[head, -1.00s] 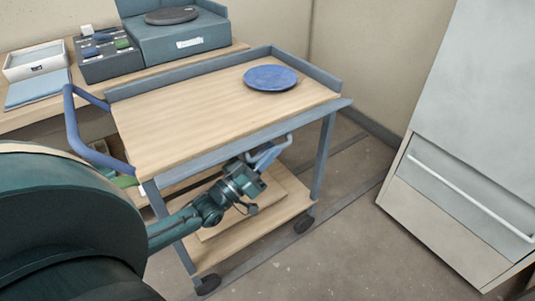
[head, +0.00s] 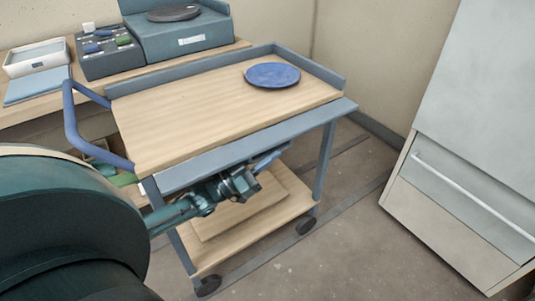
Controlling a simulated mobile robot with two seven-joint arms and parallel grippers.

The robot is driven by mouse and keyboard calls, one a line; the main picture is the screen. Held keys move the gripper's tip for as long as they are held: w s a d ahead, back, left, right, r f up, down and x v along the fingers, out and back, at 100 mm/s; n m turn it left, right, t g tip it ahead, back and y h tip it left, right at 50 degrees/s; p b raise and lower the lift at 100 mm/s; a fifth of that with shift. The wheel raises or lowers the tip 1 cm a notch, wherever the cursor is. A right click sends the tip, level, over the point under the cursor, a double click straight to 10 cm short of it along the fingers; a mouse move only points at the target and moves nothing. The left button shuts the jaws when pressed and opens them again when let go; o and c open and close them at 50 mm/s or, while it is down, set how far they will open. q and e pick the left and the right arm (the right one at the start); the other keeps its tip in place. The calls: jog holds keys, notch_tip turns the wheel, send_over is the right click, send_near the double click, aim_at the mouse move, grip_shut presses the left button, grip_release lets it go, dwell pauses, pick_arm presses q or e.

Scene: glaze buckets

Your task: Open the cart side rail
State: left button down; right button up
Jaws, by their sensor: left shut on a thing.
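The cart (head: 205,124) has a wooden top with raised grey-blue rails at its back and right. Its near side rail (head: 262,143) is a long grey-blue strip along the front edge. It sticks outward from the edge, with its broad face showing, and is not upright like the other rails. My left gripper (head: 264,160) is under this rail, reaching in from the left, and is shut on the rail's handle. The rail hides most of the handle and fingertips. My right gripper is not in view.
A blue plate (head: 272,75) lies on the cart top near the back right. A blue push handle (head: 71,125) sticks out at the cart's left. The lower shelf (head: 220,250) is below my arm. A pale cabinet (head: 470,140) stands at the right, with open floor between.

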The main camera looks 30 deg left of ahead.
pick_arm(q)
jog(key=c, duration=1.4)
grip_release()
jog(key=v, duration=1.3)
jog(key=shift+p, duration=0.4)
jog(key=shift+s, duration=0.1)
